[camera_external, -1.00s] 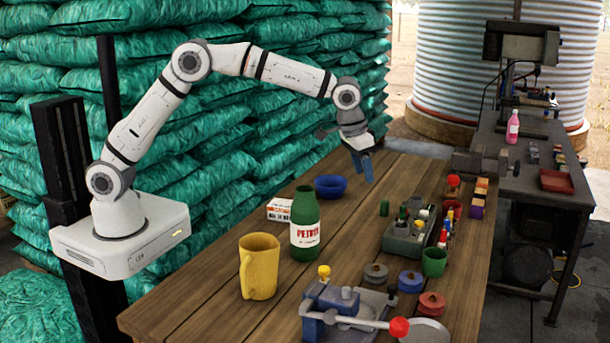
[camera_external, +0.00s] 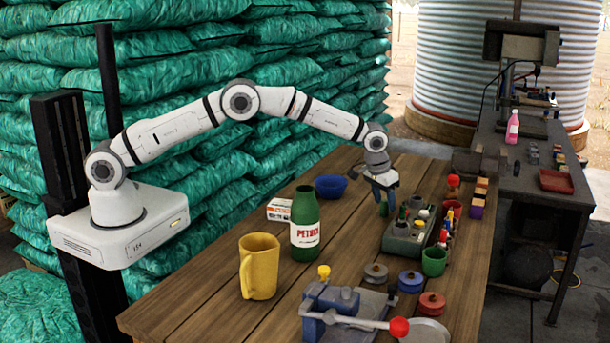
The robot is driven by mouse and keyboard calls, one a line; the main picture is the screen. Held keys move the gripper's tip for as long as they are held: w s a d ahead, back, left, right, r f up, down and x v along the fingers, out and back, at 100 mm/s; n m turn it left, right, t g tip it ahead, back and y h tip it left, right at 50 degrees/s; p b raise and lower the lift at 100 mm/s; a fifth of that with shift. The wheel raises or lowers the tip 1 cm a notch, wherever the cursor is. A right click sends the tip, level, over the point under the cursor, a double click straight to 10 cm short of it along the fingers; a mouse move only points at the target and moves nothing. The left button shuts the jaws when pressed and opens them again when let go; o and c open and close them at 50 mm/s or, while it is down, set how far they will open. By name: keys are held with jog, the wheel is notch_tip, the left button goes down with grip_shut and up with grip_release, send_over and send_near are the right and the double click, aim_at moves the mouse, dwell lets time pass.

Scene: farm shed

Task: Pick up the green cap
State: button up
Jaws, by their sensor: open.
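The small green cap (camera_external: 383,210) stands upright on the wooden table, just left of the grey tool block. My gripper (camera_external: 384,200) points down right over it, with its blue fingers open. The fingers hide the cap's upper part. I cannot tell whether they touch it.
The grey block (camera_external: 402,243) with several small items is close on the right. A dark blue bowl (camera_external: 331,187), a green bottle (camera_external: 305,226), a white box (camera_external: 279,210) and a yellow mug (camera_external: 259,266) stand to the left. A green cup (camera_external: 434,261) is at front right.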

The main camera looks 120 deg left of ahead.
jog(key=shift+w+a+f, duration=0.1)
jog(key=shift+w+f, duration=0.05)
jog(key=shift+f, duration=0.5)
jog(key=shift+c, duration=0.5)
jog(key=c, duration=1)
jog(key=shift+o, duration=0.2)
jog(key=shift+r, duration=0.1)
